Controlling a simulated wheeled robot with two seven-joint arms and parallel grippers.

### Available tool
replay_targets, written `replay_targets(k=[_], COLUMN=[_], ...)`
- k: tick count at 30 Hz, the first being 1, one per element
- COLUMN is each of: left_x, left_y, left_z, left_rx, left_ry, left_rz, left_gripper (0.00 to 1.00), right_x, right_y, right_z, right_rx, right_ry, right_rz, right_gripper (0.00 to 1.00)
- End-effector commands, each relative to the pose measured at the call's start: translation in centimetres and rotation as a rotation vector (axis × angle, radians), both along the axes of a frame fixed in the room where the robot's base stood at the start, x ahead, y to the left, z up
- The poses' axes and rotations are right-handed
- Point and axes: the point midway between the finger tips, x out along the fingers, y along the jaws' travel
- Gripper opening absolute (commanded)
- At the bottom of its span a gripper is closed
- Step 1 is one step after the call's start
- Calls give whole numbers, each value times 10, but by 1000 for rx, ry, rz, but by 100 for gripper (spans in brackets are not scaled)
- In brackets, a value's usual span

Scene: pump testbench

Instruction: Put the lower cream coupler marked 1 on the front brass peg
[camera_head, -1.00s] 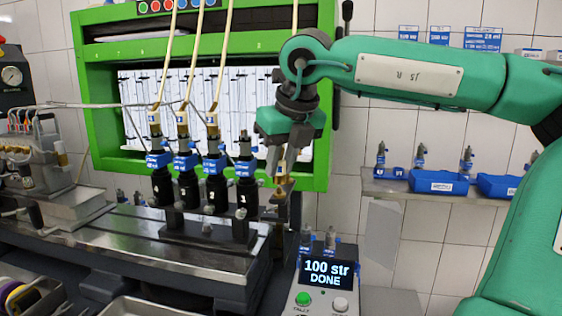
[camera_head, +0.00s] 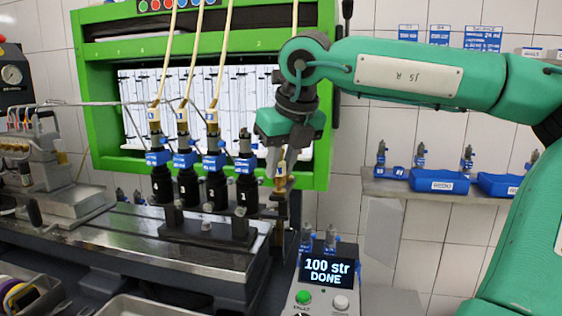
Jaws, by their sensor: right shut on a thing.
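My right gripper (camera_head: 274,160) points down beside the right end of the bench, its fingers close together. It is shut on the cream coupler (camera_head: 281,170), a small brass and cream piece with a blue mark. The mark is too small to read for certain. The coupler is upright, just above or on a dark, brassy post (camera_head: 281,192). I cannot tell whether it is seated, nor make out the front brass peg separately. My left gripper is not in view.
Several black pumps with blue collars stand in a row left of the gripper. Cream hoses run up from three; pump 1 (camera_head: 246,190) has none. A counter box (camera_head: 326,275) reading "100 str DONE" stands below. A shelf (camera_head: 400,188) with blue bins is at right.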

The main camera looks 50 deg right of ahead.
Motion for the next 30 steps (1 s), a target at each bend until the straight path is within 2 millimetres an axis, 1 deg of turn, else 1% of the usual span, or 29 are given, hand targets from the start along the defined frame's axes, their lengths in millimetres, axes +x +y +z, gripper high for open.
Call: replay_targets(k=[5, 19, 30], left_x=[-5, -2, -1], left_y=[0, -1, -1], left_z=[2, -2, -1], left_rx=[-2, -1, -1], left_ry=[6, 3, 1], left_rz=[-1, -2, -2], left_gripper=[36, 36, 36], right_x=[0, 0, 0], right_y=[0, 0, 0], right_z=[0, -1, 0], right_rx=[0, 0, 0], right_ry=[0, -1, 0], right_rz=[0, 0, 0], right_gripper=[0, 0, 0])
